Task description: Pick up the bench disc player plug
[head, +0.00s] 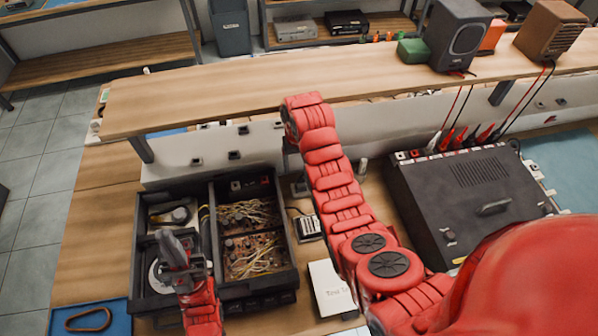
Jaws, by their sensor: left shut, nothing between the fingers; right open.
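The bench disc player (290,277) is an opened black case on the bench at left, with exposed boards and wires inside. My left gripper (167,238) is grey, shut and empty, over the left part of the case, where a silver disc partly shows. I cannot tell whether it touches anything there. Several small dark sockets or plugs (235,155) sit on the pale panel behind the case. I cannot pick out the disc player's plug for certain. My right arm reaches up across the bench to the shelf's front edge; its gripper is not visible.
A raised wooden shelf (200,95) runs along the back of the bench. A large black unit (470,205) with red and black leads stands at right. Speakers (456,35) stand on the shelf.

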